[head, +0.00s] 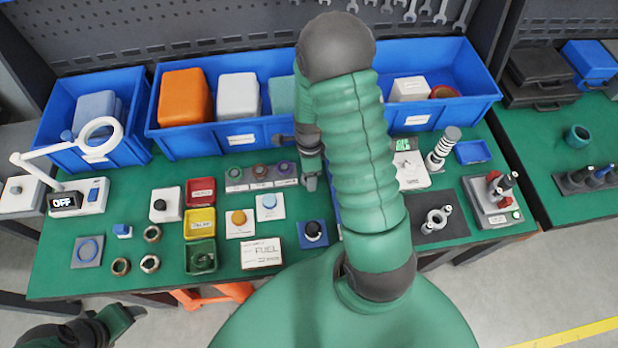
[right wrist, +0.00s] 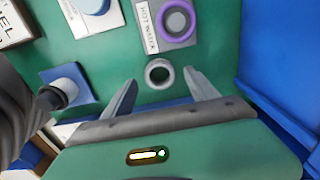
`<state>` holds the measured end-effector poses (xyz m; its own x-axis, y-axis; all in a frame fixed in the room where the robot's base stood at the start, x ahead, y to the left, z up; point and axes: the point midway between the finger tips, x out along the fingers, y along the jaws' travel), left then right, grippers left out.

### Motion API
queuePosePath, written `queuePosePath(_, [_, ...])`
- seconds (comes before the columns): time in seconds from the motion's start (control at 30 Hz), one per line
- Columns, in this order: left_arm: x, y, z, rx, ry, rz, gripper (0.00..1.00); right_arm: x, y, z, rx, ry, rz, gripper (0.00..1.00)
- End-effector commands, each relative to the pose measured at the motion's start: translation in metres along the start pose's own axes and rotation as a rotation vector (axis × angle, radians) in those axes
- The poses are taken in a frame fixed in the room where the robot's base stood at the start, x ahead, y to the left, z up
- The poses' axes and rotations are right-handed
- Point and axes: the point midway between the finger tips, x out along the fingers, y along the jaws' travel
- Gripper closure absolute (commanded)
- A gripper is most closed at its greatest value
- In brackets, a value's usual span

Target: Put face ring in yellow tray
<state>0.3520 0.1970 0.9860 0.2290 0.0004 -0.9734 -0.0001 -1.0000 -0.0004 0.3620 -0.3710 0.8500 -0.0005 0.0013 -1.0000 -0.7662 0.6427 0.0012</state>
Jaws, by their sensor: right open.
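A small dark grey ring (right wrist: 159,73), which looks like the face ring, lies flat on the green table in the right wrist view. My right gripper (right wrist: 160,84) is open, with its fingers on either side of the ring and apart from it. In the head view my right arm hides this ring, and the right hand (head: 310,180) only partly shows. The yellow tray (head: 200,222) sits left of centre, between a red and a green tray. My left gripper (head: 136,312) is low at the left, and its jaw opening is unclear.
The red tray (head: 201,191) and the green tray (head: 201,257) flank the yellow one. A purple ring on a labelled plate (right wrist: 176,20) lies just beyond the grey ring. Blue bins (head: 222,130) line the back. A blue-based knob (head: 313,234) stands nearby.

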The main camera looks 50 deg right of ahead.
Motion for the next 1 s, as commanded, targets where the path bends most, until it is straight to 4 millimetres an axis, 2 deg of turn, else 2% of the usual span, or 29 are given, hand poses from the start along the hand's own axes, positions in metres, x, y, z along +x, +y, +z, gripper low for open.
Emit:
queuePosePath(0.1, [0.0006,0.0000,0.0001,0.000,0.000,0.000,0.31,0.0162,0.0000,0.0004,0.001,0.000,0.002,0.33])
queuePosePath(0.33, [0.0006,0.0000,0.0001,0.000,0.000,0.000,0.31,0.0181,-0.0007,0.0008,0.000,-0.001,-0.002,0.33])
queuePosePath(0.83, [0.0007,0.0000,0.0002,0.000,0.000,0.000,0.31,0.0179,-0.0008,0.0010,0.000,-0.001,-0.002,0.98])
queuePosePath(1.0, [0.0006,0.0000,0.0001,0.000,0.000,0.000,0.31,0.0178,-0.0008,0.0010,0.000,-0.001,-0.002,1.00])
